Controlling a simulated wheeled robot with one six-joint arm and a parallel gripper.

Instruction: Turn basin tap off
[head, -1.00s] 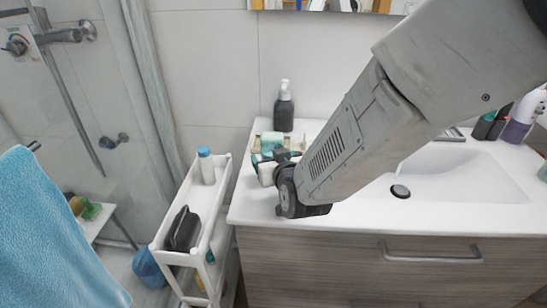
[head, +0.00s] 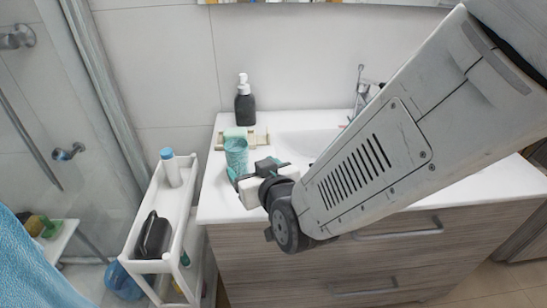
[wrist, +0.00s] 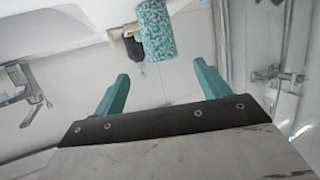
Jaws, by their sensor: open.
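The basin tap (head: 362,92) is a chrome fitting at the back of the white basin (head: 300,145). My arm hides its lower right side and much of the basin, so I cannot tell whether water runs. A chrome tap (wrist: 22,95) also shows tilted at the left of the wrist view. My gripper (head: 256,174) is over the left part of the counter, to the left of the tap and apart from it. In the wrist view my gripper (wrist: 160,82) has its two teal fingers wide apart with nothing between them.
A teal patterned cup (head: 236,155) stands close to my gripper. Behind it are a soap tray (head: 258,136) and a dark pump bottle (head: 244,103). A white cart (head: 160,205) stands left of the vanity. A blue towel (head: 35,265) hangs at lower left.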

